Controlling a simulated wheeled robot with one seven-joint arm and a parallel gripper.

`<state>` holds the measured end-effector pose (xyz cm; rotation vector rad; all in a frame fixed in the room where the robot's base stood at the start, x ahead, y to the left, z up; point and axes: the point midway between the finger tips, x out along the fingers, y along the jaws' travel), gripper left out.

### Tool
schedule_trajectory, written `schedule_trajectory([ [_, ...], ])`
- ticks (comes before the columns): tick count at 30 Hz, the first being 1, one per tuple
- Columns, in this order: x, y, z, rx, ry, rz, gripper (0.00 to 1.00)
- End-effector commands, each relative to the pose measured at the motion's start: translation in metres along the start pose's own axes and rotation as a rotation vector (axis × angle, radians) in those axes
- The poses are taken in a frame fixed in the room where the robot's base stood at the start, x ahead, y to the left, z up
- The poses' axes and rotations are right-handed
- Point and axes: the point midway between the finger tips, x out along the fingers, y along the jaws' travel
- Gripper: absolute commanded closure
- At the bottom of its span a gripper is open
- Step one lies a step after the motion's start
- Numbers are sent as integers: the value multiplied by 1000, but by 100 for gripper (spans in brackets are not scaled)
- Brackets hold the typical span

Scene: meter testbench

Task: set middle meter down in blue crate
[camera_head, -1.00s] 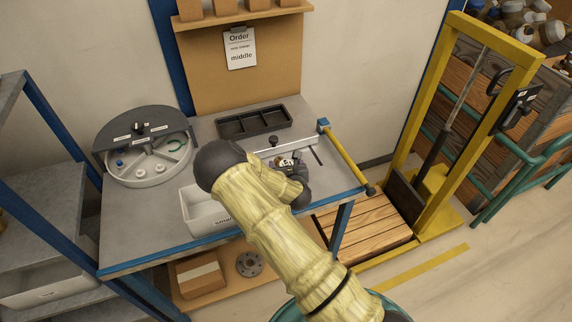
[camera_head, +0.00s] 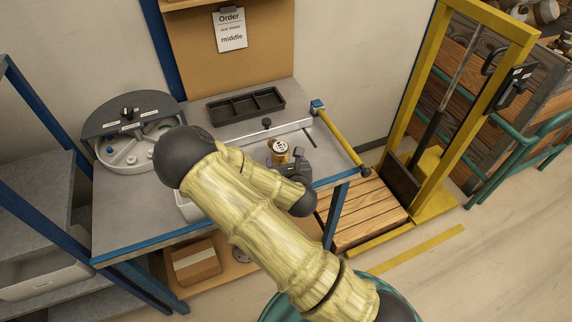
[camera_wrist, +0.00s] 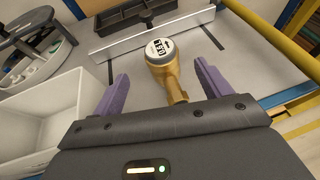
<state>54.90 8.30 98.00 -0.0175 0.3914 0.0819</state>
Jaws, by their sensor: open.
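A brass meter (camera_wrist: 166,66) with a round white dial and dark digits stands on the grey workbench. It also shows in the head view (camera_head: 278,153), just beyond my gripper. My gripper (camera_wrist: 161,72) is open, with one purple finger on each side of the meter's lower part. Gaps show between both fingers and the brass, and the meter's pipe end points toward the palm. In the head view my gripper (camera_head: 288,163) is low over the bench and partly hidden by my arm. I see no blue crate in these views.
A white bin (camera_wrist: 42,118) stands left of my gripper. A pale rail (camera_wrist: 150,34) crosses behind the meter, before a black divided tray (camera_head: 246,105). A round sorting station (camera_head: 130,138) is at the left. A yellow bar (camera_head: 342,140) runs along the bench's right side.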

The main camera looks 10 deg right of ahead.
Motion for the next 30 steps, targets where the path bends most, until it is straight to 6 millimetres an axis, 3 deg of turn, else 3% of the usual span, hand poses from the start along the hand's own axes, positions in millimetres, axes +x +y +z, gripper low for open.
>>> schedule_trajectory([
  [5,-11,0,0,1,1,1,23],
  [23,-12,-2,0,22,5,-7,23],
  [26,-13,-11,-1,129,31,-42,23],
  [30,-20,-32,-7,458,101,-148,23],
])
